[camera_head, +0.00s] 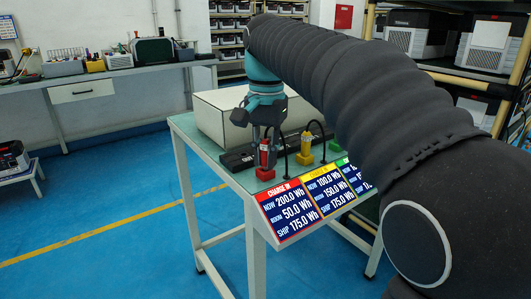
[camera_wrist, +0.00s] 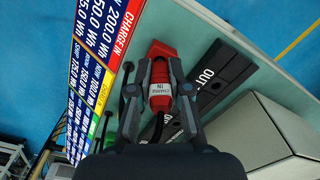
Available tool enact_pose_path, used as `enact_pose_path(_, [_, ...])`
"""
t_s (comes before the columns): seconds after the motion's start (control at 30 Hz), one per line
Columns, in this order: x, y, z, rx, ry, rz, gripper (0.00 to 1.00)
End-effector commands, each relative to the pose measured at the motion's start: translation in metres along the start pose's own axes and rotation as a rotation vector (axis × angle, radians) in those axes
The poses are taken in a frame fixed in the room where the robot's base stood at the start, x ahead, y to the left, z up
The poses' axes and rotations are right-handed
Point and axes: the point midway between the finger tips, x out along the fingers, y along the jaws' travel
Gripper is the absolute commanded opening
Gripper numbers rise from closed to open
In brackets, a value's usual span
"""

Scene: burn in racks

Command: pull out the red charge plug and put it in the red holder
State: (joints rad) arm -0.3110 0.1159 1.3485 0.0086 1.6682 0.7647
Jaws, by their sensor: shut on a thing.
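The red charge plug (camera_head: 265,157) is upright between the fingers of my gripper (camera_head: 267,143). In the wrist view the plug (camera_wrist: 161,92) shows a white "IN" label, with a finger on each side of it. My gripper (camera_wrist: 160,82) is shut on it. The red holder (camera_head: 265,174) stands on the bench directly below the plug. In the wrist view the red holder (camera_wrist: 160,48) shows at the plug's far end. The two look touching or nearly so; I cannot tell whether the plug is seated in it.
A black socket strip (camera_wrist: 218,82) marked "OUT" lies beside the plug. A yellow plug (camera_head: 306,143) stands in a yellow holder (camera_head: 304,158) to the right. A large pale box (camera_head: 215,113) sits behind. A charge sign (camera_head: 287,210) hangs on the bench's front edge.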

Motion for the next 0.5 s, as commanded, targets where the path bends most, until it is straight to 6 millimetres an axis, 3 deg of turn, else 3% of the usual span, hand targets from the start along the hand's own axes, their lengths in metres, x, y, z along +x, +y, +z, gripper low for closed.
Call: enact_pose_path(0.5, [0.0095,0.0002,0.0001,0.0,0.0,0.0,0.0])
